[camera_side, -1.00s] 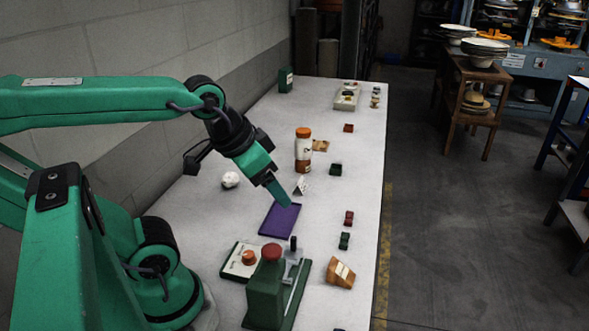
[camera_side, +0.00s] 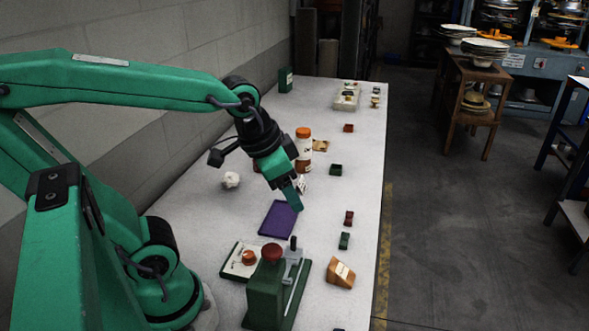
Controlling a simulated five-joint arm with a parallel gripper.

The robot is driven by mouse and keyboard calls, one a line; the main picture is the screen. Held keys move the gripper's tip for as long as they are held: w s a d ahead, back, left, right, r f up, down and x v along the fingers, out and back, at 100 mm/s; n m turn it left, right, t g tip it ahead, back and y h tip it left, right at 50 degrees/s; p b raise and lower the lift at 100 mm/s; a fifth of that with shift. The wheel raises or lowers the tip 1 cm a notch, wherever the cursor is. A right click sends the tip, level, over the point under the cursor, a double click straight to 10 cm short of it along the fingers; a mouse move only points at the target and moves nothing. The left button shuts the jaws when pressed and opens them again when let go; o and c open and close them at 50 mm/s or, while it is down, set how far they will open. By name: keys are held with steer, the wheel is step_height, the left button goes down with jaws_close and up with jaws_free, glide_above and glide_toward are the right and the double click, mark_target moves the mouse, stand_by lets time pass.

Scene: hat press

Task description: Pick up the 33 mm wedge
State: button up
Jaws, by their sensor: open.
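A wooden, orange-brown wedge (camera_side: 340,273) with a pale label sits on the table at the front right, to the right of the green press. The label is too small to read, so I cannot tell if it says 33 mm. My gripper (camera_side: 297,208) points down over the right edge of the purple mat (camera_side: 275,222), up and left of the wedge and well apart from it. It is open, and I see nothing held in it. A small white piece (camera_side: 303,187) with dark marks is partly hidden behind my gripper.
The green press with a red knob (camera_side: 271,252) stands left of the wedge. Small red (camera_side: 349,218) and green (camera_side: 344,240) blocks lie behind the wedge. An orange-capped bottle (camera_side: 303,150) stands behind my gripper.

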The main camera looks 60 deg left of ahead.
steer(key=w+d+f+m+g, duration=0.2)
steer(key=w+f+m, duration=0.2)
steer(key=w+f, duration=0.2)
steer(key=m+g, duration=0.2)
steer(key=m, duration=0.2)
glide_above(338, 268)
steer(key=f, duration=0.7)
steer(key=shift+s+a+f, duration=0.15)
steer(key=shift+a+f, duration=0.1)
steer(key=shift+w+d+f, duration=0.15)
steer(key=shift+w+f, duration=0.05)
steer(key=shift+f, duration=0.45)
steer(key=shift+f, duration=1.3)
steer(key=shift+d+f, duration=0.15)
steer(key=shift+f, duration=2.45)
